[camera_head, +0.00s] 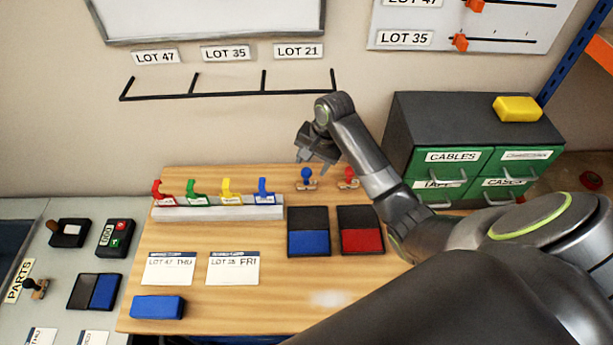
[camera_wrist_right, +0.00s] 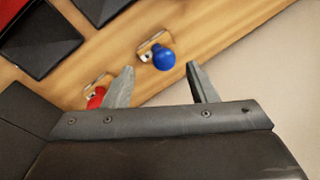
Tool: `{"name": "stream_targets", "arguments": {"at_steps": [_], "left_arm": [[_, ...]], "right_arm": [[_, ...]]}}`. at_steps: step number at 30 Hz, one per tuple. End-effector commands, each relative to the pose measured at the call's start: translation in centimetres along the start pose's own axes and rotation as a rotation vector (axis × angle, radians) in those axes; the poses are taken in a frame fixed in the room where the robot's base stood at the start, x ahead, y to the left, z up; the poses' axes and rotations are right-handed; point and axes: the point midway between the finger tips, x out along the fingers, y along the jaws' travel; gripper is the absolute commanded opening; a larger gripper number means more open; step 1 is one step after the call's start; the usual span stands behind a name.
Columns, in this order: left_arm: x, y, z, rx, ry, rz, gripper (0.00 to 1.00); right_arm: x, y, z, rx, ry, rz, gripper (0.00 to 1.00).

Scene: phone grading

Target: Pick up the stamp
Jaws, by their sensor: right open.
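A stamp with a blue knob (camera_head: 306,174) stands at the back of the wooden table; it also shows in the right wrist view (camera_wrist_right: 163,57). A stamp with a red knob (camera_head: 348,174) stands to its right and shows partly behind a finger in the wrist view (camera_wrist_right: 96,97). My right gripper (camera_head: 313,160) is open and empty, just above the blue stamp. In the wrist view its fingertips (camera_wrist_right: 162,72) are spread, with the blue knob between and slightly beyond them. Another stamp (camera_head: 38,285) with a dark handle is on the grey surface at left. My left gripper is not in view.
Blue (camera_head: 308,243) and red (camera_head: 361,240) ink pads lie in front of the stamps. A white rack (camera_head: 217,211) with coloured clips stands left. A drawer cabinet (camera_head: 400,135) stands right. Two cards and a blue block (camera_head: 157,307) lie nearer the front.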

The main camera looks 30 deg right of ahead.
Motion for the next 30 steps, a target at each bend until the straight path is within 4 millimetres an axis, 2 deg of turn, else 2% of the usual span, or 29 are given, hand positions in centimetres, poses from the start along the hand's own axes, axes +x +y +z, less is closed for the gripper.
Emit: {"name": "stream_targets", "arguments": {"at_steps": [10, 21, 30], "left_arm": [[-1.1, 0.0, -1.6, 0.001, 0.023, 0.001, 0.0], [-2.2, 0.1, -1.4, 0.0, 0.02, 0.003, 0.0], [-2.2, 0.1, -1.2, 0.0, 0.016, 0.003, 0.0]], "right_arm": [[2.2, -0.2, -0.1, 0.001, -0.003, 0.002, 0.52], [6.0, -0.5, -0.5, 0.0, -0.001, 0.001, 0.52], [6.4, -0.4, -0.5, -0.001, 0.001, 0.0, 0.52]]}}
